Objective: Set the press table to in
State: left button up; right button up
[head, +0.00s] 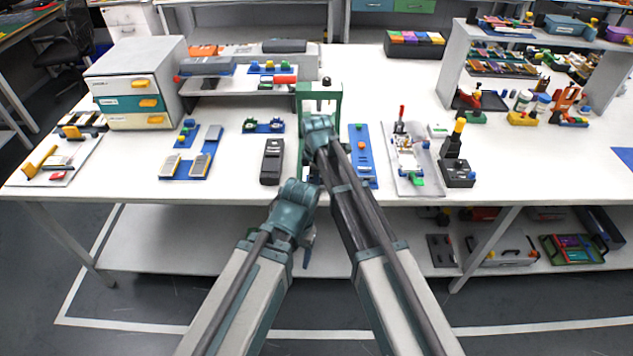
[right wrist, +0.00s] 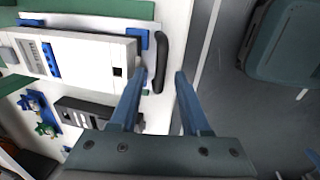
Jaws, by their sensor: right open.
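The green press frame (head: 305,100) stands at the middle of the bench, partly hidden behind my right arm. In the right wrist view, a pale plate with a black bar handle (right wrist: 162,62) at its end lies beside green parts (right wrist: 100,9); it looks like the press table. How far it sits in or out I cannot tell. My right gripper (right wrist: 157,87) is open, its two fingers pointing at the handle, which shows between and just beyond the tips. My left gripper (head: 308,246) hangs low in front of the bench edge; its jaws are unclear.
A black device (head: 272,162) stands left of the press and a blue board (head: 362,156) right of it. A grey tray (head: 430,178) is farther right. A drawer cabinet (head: 136,85) stands at the left. The floor before the bench is free.

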grip_shut()
dwell(1.4)
